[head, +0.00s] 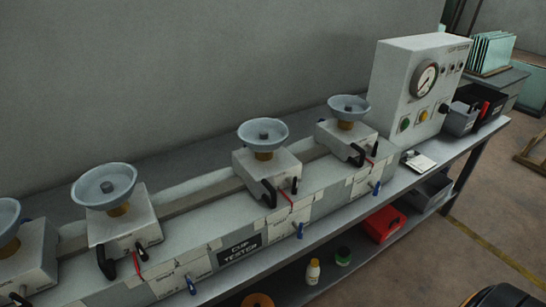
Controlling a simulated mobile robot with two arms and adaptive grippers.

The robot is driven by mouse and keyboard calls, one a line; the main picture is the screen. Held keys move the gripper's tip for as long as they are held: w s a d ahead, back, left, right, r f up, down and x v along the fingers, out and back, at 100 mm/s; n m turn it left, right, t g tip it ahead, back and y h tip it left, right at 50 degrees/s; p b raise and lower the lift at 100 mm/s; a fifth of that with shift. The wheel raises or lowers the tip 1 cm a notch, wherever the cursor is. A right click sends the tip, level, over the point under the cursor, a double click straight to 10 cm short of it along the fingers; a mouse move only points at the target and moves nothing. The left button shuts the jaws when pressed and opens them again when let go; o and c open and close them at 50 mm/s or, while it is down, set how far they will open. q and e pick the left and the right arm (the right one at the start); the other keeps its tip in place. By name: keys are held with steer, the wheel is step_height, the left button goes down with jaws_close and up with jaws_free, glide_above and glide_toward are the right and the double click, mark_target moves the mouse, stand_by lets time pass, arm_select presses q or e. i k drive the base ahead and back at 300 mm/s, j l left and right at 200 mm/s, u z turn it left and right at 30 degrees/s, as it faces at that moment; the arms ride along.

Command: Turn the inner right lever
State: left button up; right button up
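A long grey bench unit labelled "cup tester" (240,249) carries several white blocks with pale blue cups on top. The inner right block (265,165), right of the label, has a black handle (268,194) at its front left and a small red-and-black lever (289,195) beside it. A blue lever (300,230) sits on the front face below this block. Another blue lever (191,285) is below the inner left block (122,222), and one more (376,188) is below the far right block (346,138). Which part the task means by lever is unclear. Neither gripper shows.
A control box with a gauge (424,81) stands at the right end, beside dark bins (461,118). The shelf below holds a red bin (384,224), a white bottle (313,272) and a green-and-black jar (343,256). Open floor lies to the right.

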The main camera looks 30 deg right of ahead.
mark_target(295, 184)
steer(key=z, duration=1.1)
